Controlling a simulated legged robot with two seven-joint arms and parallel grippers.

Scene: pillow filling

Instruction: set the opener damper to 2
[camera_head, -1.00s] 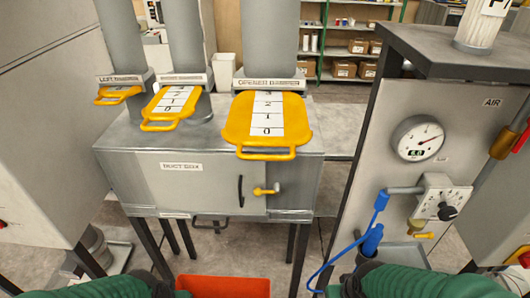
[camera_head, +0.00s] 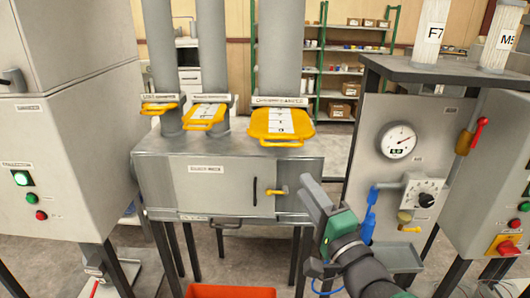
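The opener damper (camera_head: 262,123) is a yellow slide plate with a front handle and a white numbered scale. It sticks out toward me from the rightmost grey duct, above the metal box. Its numbers are too small to read surely in this view. My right gripper (camera_head: 314,190) is raised in front of the box's right end, below and to the right of the damper handle and apart from it. I cannot tell whether its fingers are open or shut. My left gripper is not in view.
Two similar yellow dampers (camera_head: 204,124) (camera_head: 159,109) sit to the left. The box (camera_head: 220,190) has a black handle and a yellow latch (camera_head: 277,192). A gauge panel (camera_head: 365,140) stands close on the right, a control cabinet (camera_head: 85,160) on the left. A red bin (camera_head: 230,292) is below.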

